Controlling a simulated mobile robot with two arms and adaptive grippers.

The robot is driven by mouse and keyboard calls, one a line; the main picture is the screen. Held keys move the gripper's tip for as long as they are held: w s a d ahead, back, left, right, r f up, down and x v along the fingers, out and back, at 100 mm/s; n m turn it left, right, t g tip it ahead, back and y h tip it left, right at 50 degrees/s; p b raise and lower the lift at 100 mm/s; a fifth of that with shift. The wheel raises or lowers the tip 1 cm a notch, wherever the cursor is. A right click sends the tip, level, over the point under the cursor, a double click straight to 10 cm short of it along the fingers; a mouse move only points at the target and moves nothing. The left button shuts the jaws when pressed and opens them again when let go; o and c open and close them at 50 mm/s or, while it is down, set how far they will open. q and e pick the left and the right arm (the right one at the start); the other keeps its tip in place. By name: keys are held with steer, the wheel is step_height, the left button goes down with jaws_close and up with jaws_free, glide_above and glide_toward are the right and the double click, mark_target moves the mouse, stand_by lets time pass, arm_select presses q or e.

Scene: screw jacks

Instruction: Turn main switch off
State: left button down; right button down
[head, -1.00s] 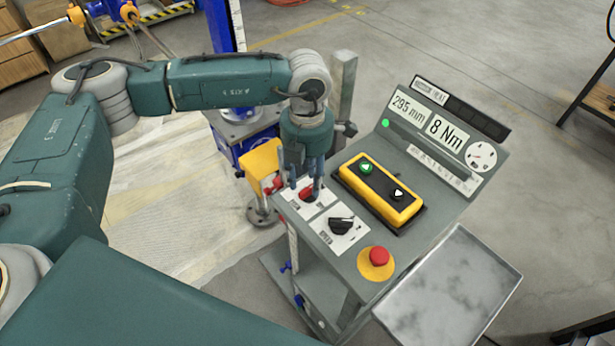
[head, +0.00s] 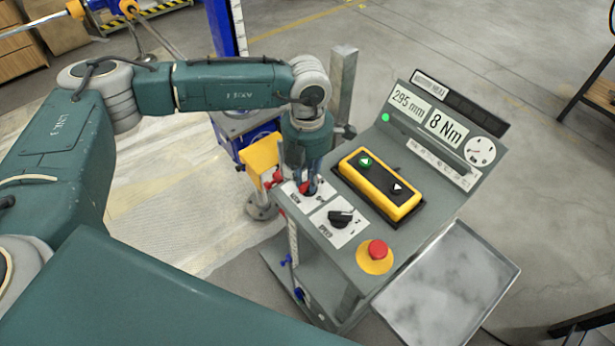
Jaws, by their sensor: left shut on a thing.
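The main switch (head: 305,188) is a small red knob on a white plate at the left end of the grey control console (head: 345,288). My left gripper (head: 306,183) points down over this plate, its fingers shut around the red knob, which they partly hide. The plate's lettering is too small to read. My right gripper does not show.
A black selector knob (head: 340,218), a red emergency stop (head: 376,250) on yellow, and a yellow two-button box (head: 381,186) sit close by. A grey tray (head: 447,285) is at the right.

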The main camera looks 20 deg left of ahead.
arm_select(q)
steer(key=shift+w+f+m+b, duration=0.15)
steer(key=shift+m+b, duration=0.15)
steer(key=shift+b, duration=0.3)
steer(key=m+b, duration=0.3)
steer(key=b, duration=0.1)
steer(key=m+b, duration=0.4)
steer(key=b, duration=0.1)
steer(key=m+b, duration=0.4)
steer(key=b, duration=0.1)
steer(key=shift+d, duration=0.25)
steer(key=m+b, duration=0.2)
steer(key=m, duration=0.1)
steer(key=shift+m+b, duration=0.3)
steer(key=shift+b, duration=0.05)
steer(key=shift+r+m+b, duration=0.25)
steer(key=shift+m+b, duration=0.4)
steer(key=shift+m, duration=0.55)
steer(key=shift+r, duration=0.1)
